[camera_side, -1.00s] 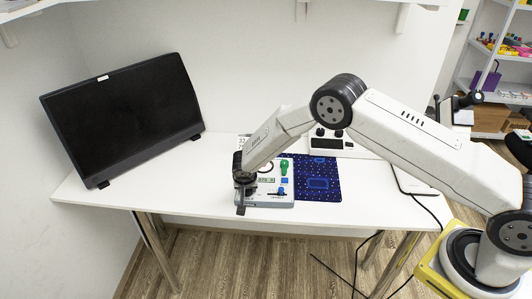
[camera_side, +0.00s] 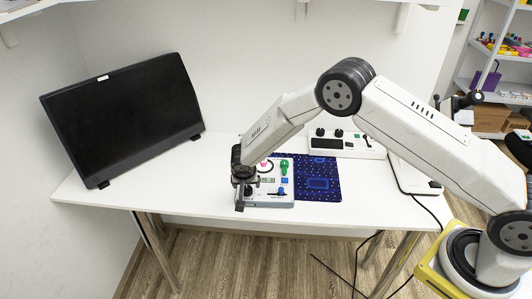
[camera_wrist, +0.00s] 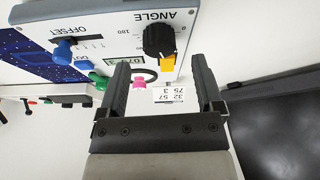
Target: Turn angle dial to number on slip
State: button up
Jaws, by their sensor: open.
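The angle dial is a black ribbed knob (camera_wrist: 159,38) on a white panel labelled ANGLE. A yellow part (camera_wrist: 168,64) shows at its edge. My gripper (camera_wrist: 160,70) is open, its two dark fingers apart with nothing held. In the wrist view the dial appears just beyond the fingertips, between their lines; I cannot tell whether they touch it. The white slip (camera_wrist: 173,95) with several printed numbers shows between the fingers, beside the panel. In the side view my gripper (camera_side: 241,200) is at the left front of the control box (camera_side: 272,202), and the slip is hidden.
A dark blue mat (camera_side: 318,185) lies to the right. A black monitor (camera_side: 125,120) stands left; the table's left front is clear.

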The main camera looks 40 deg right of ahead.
jog(key=shift+v, duration=2.15)
jog(key=s+d+r+n+g+y, duration=0.1)
jog(key=s+d+r+n, duration=0.4)
jog(key=s+r, duration=0.6)
jog(key=s+d+r+n+y, duration=0.1)
jog(key=s+d+r, duration=0.1)
jog(key=s, duration=0.6)
jog(key=s+d+r+n, duration=0.1)
jog(key=s+d+r, duration=0.1)
jog(key=s, duration=0.6)
jog(key=shift+d+y, duration=0.3)
jog(key=shift+y, duration=0.1)
